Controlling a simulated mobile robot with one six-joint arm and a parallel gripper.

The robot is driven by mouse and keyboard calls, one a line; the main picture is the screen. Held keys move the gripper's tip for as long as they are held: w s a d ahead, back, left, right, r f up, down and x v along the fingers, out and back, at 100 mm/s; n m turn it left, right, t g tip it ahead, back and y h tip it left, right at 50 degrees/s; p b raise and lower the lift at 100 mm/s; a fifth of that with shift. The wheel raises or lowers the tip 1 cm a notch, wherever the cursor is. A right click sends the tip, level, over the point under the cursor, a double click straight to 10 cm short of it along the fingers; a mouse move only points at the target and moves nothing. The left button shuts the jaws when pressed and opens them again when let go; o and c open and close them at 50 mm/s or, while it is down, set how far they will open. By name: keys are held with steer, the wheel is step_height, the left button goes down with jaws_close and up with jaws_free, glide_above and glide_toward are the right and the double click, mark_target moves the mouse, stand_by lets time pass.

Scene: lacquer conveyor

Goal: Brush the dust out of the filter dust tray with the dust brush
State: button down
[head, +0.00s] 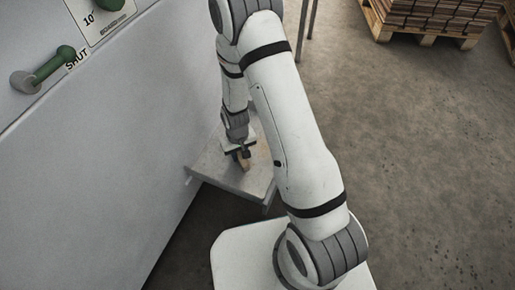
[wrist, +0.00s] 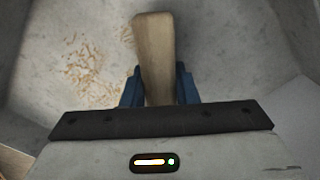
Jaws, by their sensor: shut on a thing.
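My gripper (wrist: 158,90) is shut on the wooden handle of the dust brush (wrist: 154,50), with its blue fingers on both sides. The brush's bristles are not visible. In the wrist view, the pale grey filter dust tray (wrist: 215,40) lies beyond the fingers. Brown dust (wrist: 88,68) is scattered on its floor, left of the handle. In the head view, my gripper (head: 240,152) points down over the grey tray (head: 211,164) beside the machine wall, and a bit of the brush (head: 245,165) shows. I cannot tell whether the brush touches the tray floor.
A grey machine wall (head: 130,150) runs along the left, with a green-ended handle (head: 28,82) marked SHUT. A pallet with stacked brown sheets (head: 430,20) stands at the far right. The concrete floor (head: 410,150) on the right is clear.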

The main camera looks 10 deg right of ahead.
steer(key=shift+r+p, duration=2.3)
steer(key=shift+r, duration=1.85)
